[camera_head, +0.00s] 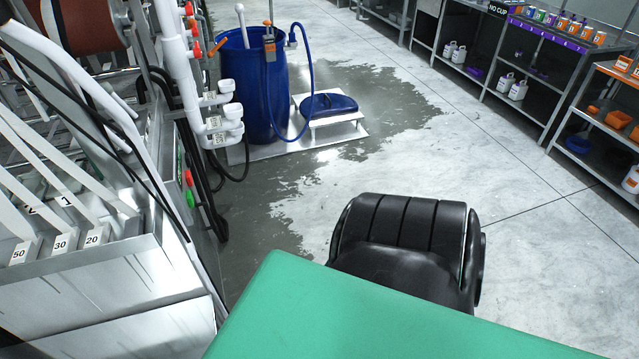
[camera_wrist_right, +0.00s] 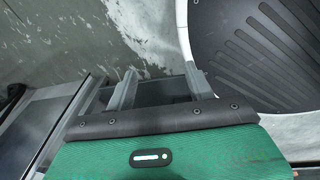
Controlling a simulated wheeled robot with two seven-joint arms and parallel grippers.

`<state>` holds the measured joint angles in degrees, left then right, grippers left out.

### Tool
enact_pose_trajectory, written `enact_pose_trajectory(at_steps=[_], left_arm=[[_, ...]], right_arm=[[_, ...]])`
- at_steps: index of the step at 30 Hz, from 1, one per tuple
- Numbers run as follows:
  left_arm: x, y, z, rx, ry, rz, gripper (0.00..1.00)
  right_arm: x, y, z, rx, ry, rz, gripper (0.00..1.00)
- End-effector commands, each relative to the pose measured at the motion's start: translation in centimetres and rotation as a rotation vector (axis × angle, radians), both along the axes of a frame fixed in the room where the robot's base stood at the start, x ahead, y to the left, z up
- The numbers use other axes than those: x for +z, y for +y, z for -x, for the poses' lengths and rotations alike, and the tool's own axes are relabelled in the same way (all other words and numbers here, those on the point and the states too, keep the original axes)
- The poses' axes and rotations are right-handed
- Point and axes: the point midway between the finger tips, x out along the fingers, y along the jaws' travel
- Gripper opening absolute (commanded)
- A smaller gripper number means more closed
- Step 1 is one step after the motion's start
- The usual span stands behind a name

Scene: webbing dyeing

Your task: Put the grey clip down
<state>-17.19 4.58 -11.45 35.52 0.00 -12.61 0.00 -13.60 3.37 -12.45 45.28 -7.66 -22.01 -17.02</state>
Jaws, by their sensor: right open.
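My right gripper (camera_wrist_right: 160,85) shows in the right wrist view. Its two grey fingers stand apart, and I see nothing held between them. Below the fingers in that view is a dark, flat piece, partly hidden by the gripper body; I cannot tell what it is. I cannot make out the grey clip in either view. My left gripper is in neither view, and the right gripper does not show in the head view.
A steel machine (camera_head: 110,290) with white webbing strips and tags marked 50, 30 and 20 stands at the left. White pipes (camera_head: 176,75) run beside it. A blue drum (camera_head: 250,90) stands behind, by a low white stand (camera_head: 335,120). Shelves (camera_head: 538,75) line the right. The floor between is partly wet.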

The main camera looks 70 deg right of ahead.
Motion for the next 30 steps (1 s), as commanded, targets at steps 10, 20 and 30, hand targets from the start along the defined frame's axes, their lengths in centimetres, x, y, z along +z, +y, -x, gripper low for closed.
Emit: enact_pose_trajectory(at_steps=[10,20,30], left_arm=[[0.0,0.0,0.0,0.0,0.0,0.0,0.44],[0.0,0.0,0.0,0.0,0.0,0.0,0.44],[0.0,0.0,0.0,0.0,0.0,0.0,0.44]], right_arm=[[-2.8,-2.8,11.8,-0.424,0.077,-0.077,0.54],[-2.8,-2.8,11.8,-0.425,0.077,-0.077,0.54],[-2.8,-2.8,11.8,-0.423,0.077,-0.077,0.54]])
